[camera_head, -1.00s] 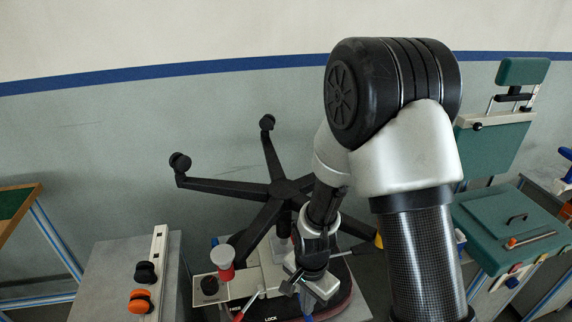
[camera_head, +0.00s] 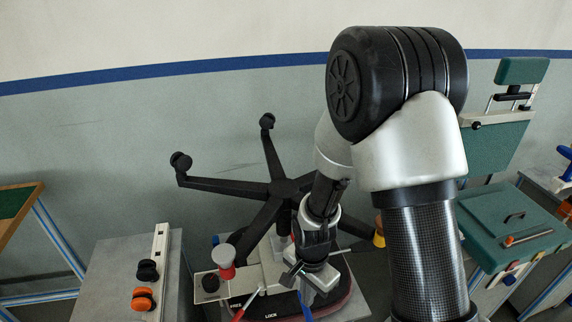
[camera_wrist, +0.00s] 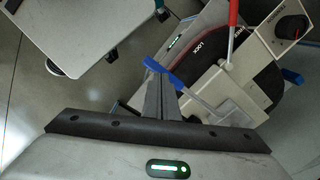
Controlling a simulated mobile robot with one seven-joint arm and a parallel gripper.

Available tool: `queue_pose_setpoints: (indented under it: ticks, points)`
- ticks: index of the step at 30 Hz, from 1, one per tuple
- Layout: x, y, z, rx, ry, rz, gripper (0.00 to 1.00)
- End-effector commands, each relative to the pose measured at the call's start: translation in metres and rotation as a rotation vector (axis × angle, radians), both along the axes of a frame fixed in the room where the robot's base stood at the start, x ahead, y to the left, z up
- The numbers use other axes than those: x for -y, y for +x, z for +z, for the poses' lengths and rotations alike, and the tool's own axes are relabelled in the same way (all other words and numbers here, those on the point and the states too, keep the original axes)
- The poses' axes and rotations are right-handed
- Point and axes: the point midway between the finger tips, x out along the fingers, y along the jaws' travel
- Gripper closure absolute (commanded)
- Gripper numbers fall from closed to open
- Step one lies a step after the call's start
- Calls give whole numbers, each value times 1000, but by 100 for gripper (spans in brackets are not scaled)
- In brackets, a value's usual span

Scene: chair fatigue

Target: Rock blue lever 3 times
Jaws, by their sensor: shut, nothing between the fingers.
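The blue lever (camera_wrist: 163,68) shows in the wrist view with its blue handle crossing just at the tips of my shut gripper (camera_wrist: 156,80). The handle looks very close to or against the fingertips; I cannot tell whether they touch. Its pale shaft (camera_wrist: 208,108) runs down right towards the beige mechanism plate (camera_wrist: 220,90). In the head view the blue lever (camera_head: 306,309) shows only as a short piece at the bottom, below my gripper (camera_head: 303,283). My arm hides part of the mechanism there.
A red lever (camera_wrist: 232,25) stands beside the blue one. The black chair base (camera_head: 285,188) with its casters rises behind. A grey bench (camera_head: 120,265) with black and orange knobs stands left. A green chair unit (camera_head: 510,225) stands right.

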Motion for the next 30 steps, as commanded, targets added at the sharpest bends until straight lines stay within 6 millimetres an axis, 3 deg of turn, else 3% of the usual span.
queue_pose_setpoints:
  ticks: [16,30]
  points:
    - [0,0,-1,0,0,0,100]
    - [0,0,-15,-1,-1,0,100]
